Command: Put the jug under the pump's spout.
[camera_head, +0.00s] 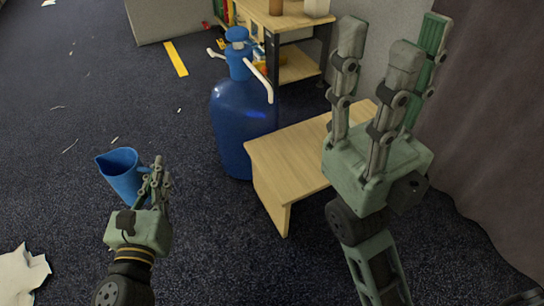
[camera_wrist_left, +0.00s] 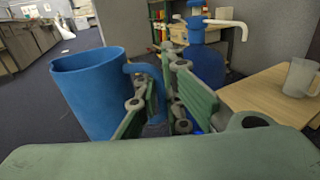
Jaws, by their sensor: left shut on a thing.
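The blue jug (camera_head: 121,173) is at the left in the head view, a little tilted, its open mouth facing up. My left gripper (camera_head: 157,178) is shut on the jug's handle; the jug also shows large in the left wrist view (camera_wrist_left: 92,95). The pump (camera_head: 238,55) sits on top of a big blue bottle (camera_head: 241,120) standing right of the jug, well apart from it. Its white spout (camera_head: 260,80) slants down to the right, toward the small wooden table. My right gripper (camera_head: 392,45) is open and empty, fingers spread upward, right of the bottle.
The small wooden table (camera_head: 282,157) stands beside the bottle. In the left wrist view a clear cup-like vessel (camera_wrist_left: 299,77) is on that table. A shelf unit (camera_head: 296,65) stands behind. Dark carpet between jug and bottle is clear; paper scraps (camera_head: 22,272) lie at the left.

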